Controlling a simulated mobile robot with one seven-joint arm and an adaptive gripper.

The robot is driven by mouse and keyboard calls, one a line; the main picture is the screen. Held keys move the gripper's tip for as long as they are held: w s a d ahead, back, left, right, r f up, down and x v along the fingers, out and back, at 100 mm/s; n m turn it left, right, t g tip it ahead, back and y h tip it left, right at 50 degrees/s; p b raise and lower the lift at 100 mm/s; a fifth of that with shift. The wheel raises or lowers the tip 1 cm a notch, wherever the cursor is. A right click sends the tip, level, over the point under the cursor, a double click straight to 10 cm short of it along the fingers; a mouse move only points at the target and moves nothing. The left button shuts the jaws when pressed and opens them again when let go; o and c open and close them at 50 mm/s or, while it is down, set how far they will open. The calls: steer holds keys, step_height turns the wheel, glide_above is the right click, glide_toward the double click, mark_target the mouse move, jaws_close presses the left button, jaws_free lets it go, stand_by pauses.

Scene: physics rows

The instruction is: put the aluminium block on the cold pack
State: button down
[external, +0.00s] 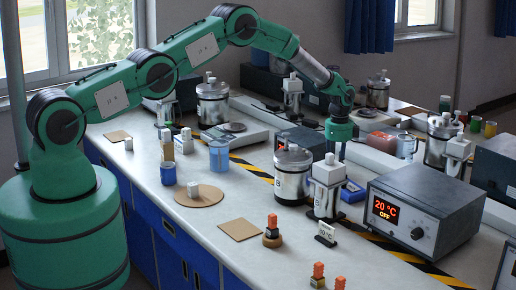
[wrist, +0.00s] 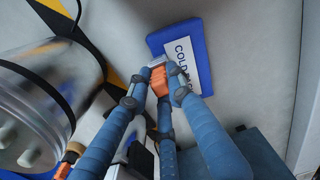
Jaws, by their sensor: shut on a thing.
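My gripper (wrist: 158,88) is shut on a small block with a silver-grey end, which I take to be the aluminium block (wrist: 157,62), and an orange part between the fingers. In the wrist view the block overlaps the lower left edge of the cold pack (wrist: 202,48), a flat blue pad with a white label. I cannot tell whether they touch. In the external view my gripper (external: 340,150) is above the bench behind the metal canisters, and the held block is hidden. The cold pack (external: 353,192) shows partly there, behind a white-topped device.
A metal canister (wrist: 45,95) stands close left of my fingers; it also shows externally (external: 293,174). The white-topped device (external: 326,190) and a 20 °C controller box (external: 425,215) stand near the cold pack. Orange-topped pieces (external: 271,228) stand in front.

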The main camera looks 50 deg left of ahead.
steer(key=c, duration=1.6)
jaws_free()
steer(key=shift+o, duration=0.2)
step_height(320, 180, up, 12)
steer(key=shift+b, duration=0.3)
steer(key=shift+r, duration=0.1)
